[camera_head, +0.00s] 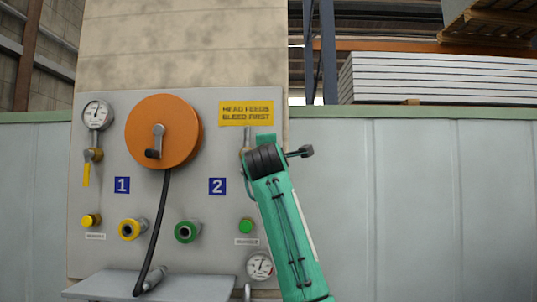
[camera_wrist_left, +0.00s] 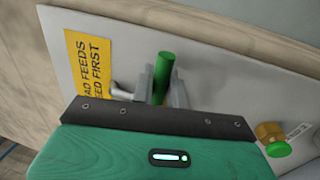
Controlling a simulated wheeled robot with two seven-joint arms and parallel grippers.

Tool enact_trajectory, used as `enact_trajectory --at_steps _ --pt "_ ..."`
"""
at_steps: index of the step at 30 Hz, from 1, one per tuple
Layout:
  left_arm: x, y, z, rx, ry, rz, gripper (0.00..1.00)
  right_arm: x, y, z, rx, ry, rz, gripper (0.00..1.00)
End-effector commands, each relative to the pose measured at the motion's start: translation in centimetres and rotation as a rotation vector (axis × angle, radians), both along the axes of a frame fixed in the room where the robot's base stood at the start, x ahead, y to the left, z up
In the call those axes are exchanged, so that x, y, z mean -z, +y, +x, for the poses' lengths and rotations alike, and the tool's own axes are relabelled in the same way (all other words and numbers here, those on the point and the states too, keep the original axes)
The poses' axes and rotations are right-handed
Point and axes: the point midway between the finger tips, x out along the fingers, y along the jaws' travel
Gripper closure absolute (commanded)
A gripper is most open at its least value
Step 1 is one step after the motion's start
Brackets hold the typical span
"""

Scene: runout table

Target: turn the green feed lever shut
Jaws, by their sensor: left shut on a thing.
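The green feed lever (camera_wrist_left: 164,68) shows in the left wrist view as a green bar beside the yellow sign. The two grey fingers of my left gripper (camera_wrist_left: 162,92) are shut on it, one on each side. The lever's lower part and pivot are hidden behind my gripper body. In the head view my left arm rises in front of the panel's right side. Its wrist covers the lever and the fingers there, so the lever's angle is hard to tell. My right gripper is in neither view.
The grey panel (camera_head: 210,110) carries a yellow sign (camera_head: 247,113), an orange reel (camera_head: 163,131) with a black hose, a yellow lever (camera_head: 86,175), gauges, couplings and a green knob (camera_head: 246,226). A grey shelf (camera_head: 180,286) juts out below. A pale wall (camera_head: 420,200) stands right.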

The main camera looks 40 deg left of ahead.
Motion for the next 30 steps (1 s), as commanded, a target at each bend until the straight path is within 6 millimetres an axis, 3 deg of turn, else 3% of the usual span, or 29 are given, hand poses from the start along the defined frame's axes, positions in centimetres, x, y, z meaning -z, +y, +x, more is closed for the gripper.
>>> enact_trajectory --at_steps 6,7,9,20,25,30 --pt "-0.1 0.0 -0.1 -0.001 -0.003 -0.001 1.00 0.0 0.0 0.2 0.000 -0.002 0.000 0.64" --pt "-0.1 0.0 -0.1 -0.001 -0.003 -0.001 0.79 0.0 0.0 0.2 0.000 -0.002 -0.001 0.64" --pt "-0.1 0.0 -0.1 -0.001 -0.003 -0.001 0.66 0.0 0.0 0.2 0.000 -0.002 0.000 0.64" --pt "0.2 -0.2 -0.4 0.000 -0.002 0.001 0.66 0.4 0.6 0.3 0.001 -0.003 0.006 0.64" --pt "1.0 -1.6 -2.3 0.002 -0.005 0.000 0.66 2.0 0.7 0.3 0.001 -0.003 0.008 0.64" --pt "1.8 -3.8 -5.5 0.002 -0.006 0.000 0.66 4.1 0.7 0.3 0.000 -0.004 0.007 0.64"
